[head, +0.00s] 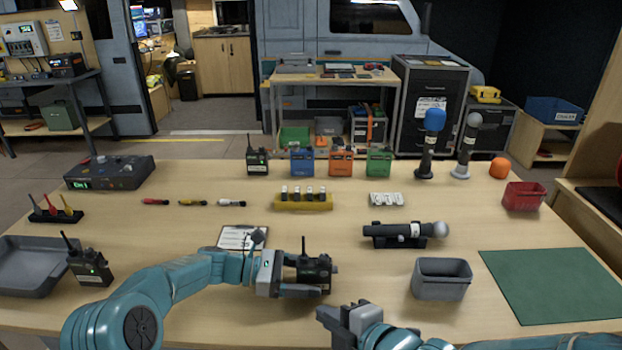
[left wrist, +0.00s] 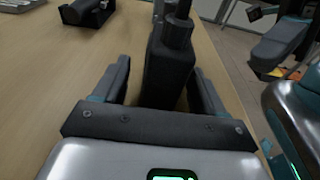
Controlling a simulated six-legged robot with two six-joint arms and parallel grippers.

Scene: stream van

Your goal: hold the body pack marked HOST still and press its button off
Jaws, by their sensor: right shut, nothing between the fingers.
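A dark body pack (head: 314,268) with an upright antenna stands at the front middle of the table. No HOST lettering or button state can be read on it here. My left gripper (head: 312,277) reaches around it from the left. In the left wrist view the pack (left wrist: 168,70) stands between the two spread fingers (left wrist: 160,82), with a clear gap on its left side and a narrow one on its right. My right gripper (head: 335,318) is shut and empty, near the front edge, just right of and nearer than the pack.
Another dark pack (head: 90,266) with a green light stands at left beside a grey tray (head: 28,262). A clipboard (head: 240,237) lies behind my left gripper. A grey bin (head: 441,279), a microphone in a cradle (head: 405,233) and a green mat (head: 550,284) are at right.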

